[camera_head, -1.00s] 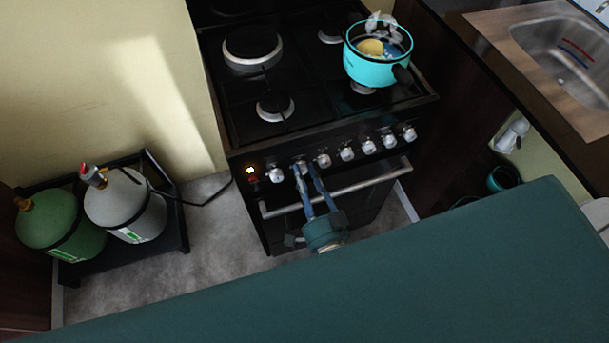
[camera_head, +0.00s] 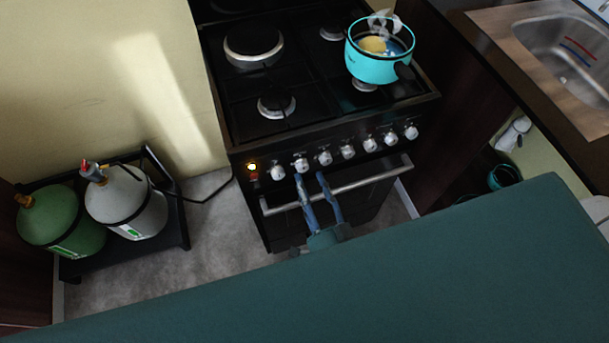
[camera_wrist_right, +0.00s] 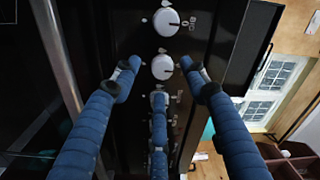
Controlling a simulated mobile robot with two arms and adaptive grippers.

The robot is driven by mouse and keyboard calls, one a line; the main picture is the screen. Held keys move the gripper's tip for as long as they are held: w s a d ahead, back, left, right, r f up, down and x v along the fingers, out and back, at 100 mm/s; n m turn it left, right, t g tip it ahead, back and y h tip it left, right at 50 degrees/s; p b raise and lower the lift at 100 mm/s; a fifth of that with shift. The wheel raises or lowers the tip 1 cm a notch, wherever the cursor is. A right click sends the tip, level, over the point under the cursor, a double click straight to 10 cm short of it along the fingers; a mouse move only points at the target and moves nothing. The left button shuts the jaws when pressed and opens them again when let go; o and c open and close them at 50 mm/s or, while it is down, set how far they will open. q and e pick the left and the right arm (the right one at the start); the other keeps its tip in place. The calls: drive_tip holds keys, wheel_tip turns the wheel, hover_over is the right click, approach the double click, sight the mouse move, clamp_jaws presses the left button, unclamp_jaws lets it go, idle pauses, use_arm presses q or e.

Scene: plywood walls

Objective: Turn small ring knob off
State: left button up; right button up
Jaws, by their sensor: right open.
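The black stove (camera_head: 300,140) has a row of several white knobs along its front panel. One knob (camera_head: 301,165) is just beyond the fingertips of my right gripper (camera_head: 309,177). Another knob (camera_head: 325,158) is just right of it. The right gripper's blue fingers are spread, empty and apart from the knobs. In the right wrist view a white knob (camera_wrist_right: 163,67) with a dark pointer line shows between the spread fingers, and another (camera_wrist_right: 168,22) above it. A third knob is partly hidden by the middle finger. I cannot tell which knob is the small ring's. My left gripper is out of sight.
A turquoise pot (camera_head: 372,66) with steam rising stands on the right front burner. The oven handle (camera_head: 350,187) runs below the knobs, under my fingers. An orange lamp (camera_head: 252,167) glows at the panel's left end. Gas bottles (camera_head: 128,203) stand at the left.

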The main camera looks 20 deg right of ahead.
drive_tip(key=s, duration=0.8)
drive_tip(key=shift+s+f, duration=0.2)
drive_tip(key=shift+s, duration=0.2)
drive_tip(key=shift+d, duration=0.1)
drive_tip(key=s+f+n+g+y, duration=0.1)
drive_tip(key=s+f+n+g, duration=0.25)
drive_tip(key=f, duration=0.85)
drive_tip(key=s+f+n+g+y, duration=0.15)
drive_tip(key=f+n+g, duration=0.25)
drive_tip(key=f, duration=0.8)
drive_tip(key=s+d+f+n+g+h, duration=0.1)
drive_tip(key=s+d+f+n+g, duration=0.2)
drive_tip(key=s+d+f+g, duration=0.2)
drive_tip(key=s+d+f+n+g+h, duration=0.2)
drive_tip(key=s+d+f+g, duration=0.3)
drive_tip(key=s+f, duration=0.7)
drive_tip(key=s+n, duration=0.1)
drive_tip(key=s, duration=0.2)
drive_tip(key=shift+d, duration=0.3)
